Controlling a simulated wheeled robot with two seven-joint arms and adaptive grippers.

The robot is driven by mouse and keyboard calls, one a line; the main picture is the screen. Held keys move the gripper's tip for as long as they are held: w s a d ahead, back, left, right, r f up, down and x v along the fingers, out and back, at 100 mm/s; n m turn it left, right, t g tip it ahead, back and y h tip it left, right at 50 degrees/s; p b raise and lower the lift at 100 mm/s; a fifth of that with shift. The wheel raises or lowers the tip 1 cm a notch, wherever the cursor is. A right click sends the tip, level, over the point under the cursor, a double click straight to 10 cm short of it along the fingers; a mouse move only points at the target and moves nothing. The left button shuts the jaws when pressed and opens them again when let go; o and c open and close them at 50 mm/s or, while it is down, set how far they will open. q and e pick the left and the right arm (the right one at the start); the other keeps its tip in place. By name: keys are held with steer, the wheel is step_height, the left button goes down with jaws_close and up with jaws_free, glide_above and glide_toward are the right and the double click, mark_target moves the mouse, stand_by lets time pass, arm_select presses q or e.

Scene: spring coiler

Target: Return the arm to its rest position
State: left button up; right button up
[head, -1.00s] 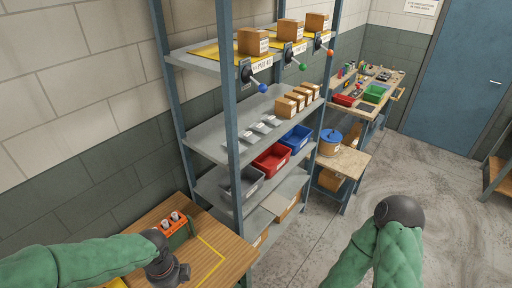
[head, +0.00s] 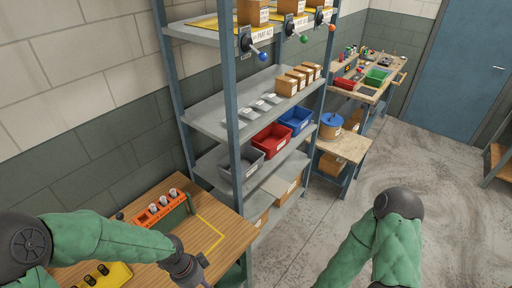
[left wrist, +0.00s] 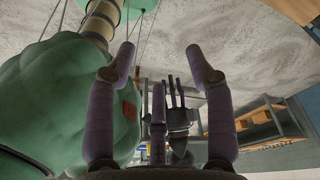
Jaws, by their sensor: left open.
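My left arm comes in from the lower left of the head view, its gripper (head: 193,272) low at the front of the wooden table and partly cut off by the bottom edge. In the left wrist view, its purple fingers (left wrist: 168,70) are spread wide with nothing between them. My green right arm (head: 375,245) is bent at the lower right of the head view, its hand out of that picture. A dark gripper (left wrist: 178,115), which looks like my right one, shows small beyond the left fingers. I cannot tell whether it is open.
A wooden table (head: 213,215) holds an orange rack (head: 160,208) and a yellow holder (head: 110,277) with dark pieces. A shelf unit with a blue post (head: 232,130) carries boxes and bins just behind. The floor (head: 440,165) to the right is clear.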

arm_select(q)
steer(key=s+d+f+n+b, duration=0.1)
steer(key=f+n+b, duration=0.4)
steer(key=f, duration=0.6)
steer(key=s+d+f+n+h+b, duration=0.1)
steer(key=f+n+b, duration=0.4)
steer(key=f, duration=0.6)
steer(key=s+d+f+n+b, duration=0.2)
steer(key=d+f+n+b, duration=0.3)
steer(key=f+n, duration=0.3)
step_height(320, 180, down, 3)
steer(key=shift+s+f+n+t+h, duration=0.15)
steer(key=shift+s+n+t+h, duration=0.15)
steer(key=shift+n, duration=0.1)
